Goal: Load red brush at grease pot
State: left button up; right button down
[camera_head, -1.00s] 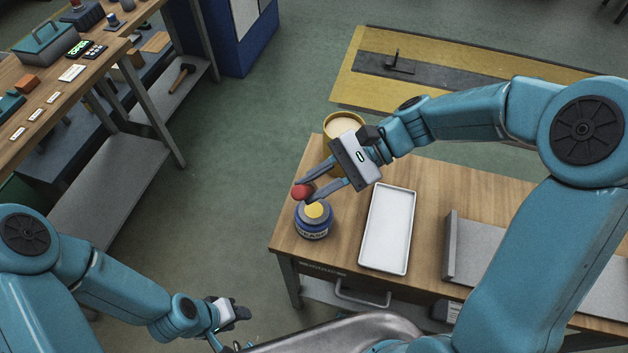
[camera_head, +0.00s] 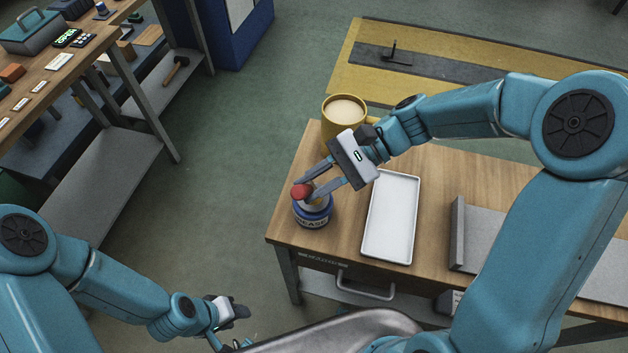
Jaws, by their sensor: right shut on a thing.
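The red brush (camera_head: 300,191) shows as a rounded red end between the fingers of my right gripper (camera_head: 308,192), which is shut on it. The rest of the brush is hidden. The blue grease pot (camera_head: 313,216), with a white label, stands on the wooden table near its left corner. The brush and fingertips are over the pot and cover much of its top; I cannot tell whether the brush touches the grease. My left gripper (camera_head: 228,322) is low in the picture, away from the table; its fingers do not show clearly.
A white tray (camera_head: 391,218) lies right of the pot. A grey angled plate (camera_head: 456,232) is farther right. A workbench (camera_head: 96,72) with tools stands at the upper left.

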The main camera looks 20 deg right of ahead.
jog(key=shift+f+b, duration=0.6)
jog(key=shift+f, duration=0.25)
dwell(0.8)
dwell(0.5)
notch_tip(320, 180, up, 7)
jog(key=p, duration=0.6)
jog(key=shift+r, duration=0.1)
jog(key=shift+d, duration=0.15)
dwell(0.5)
